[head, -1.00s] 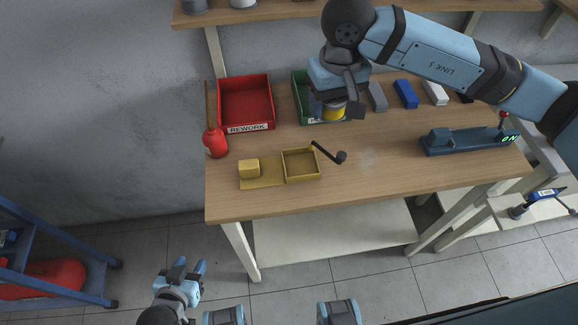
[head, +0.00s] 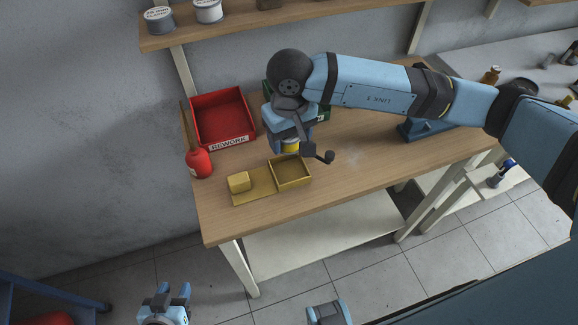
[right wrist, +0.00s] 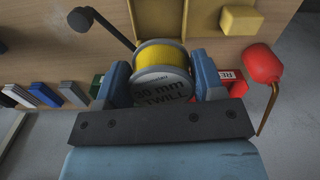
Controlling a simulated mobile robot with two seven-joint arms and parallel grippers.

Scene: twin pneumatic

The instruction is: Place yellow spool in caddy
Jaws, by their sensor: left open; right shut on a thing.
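The yellow spool (head: 290,148) is held in my right gripper (head: 290,143), above the table just behind the caddy. In the right wrist view the spool (right wrist: 160,57) sits between the two blue fingers, its labelled end toward the camera. The caddy (head: 254,196) is a flat brass-yellow tray with an open square compartment (head: 291,171) on its right and a yellow block (head: 238,182) on its left. In the right wrist view the compartment (right wrist: 165,18) lies just beyond the spool. My left gripper (head: 172,290) is open and empty, low over the floor in front of the table.
A black rod with a round knob (head: 328,157) is beside the compartment's right side. A green bin is mostly hidden behind my right arm. The table's front right is clear.

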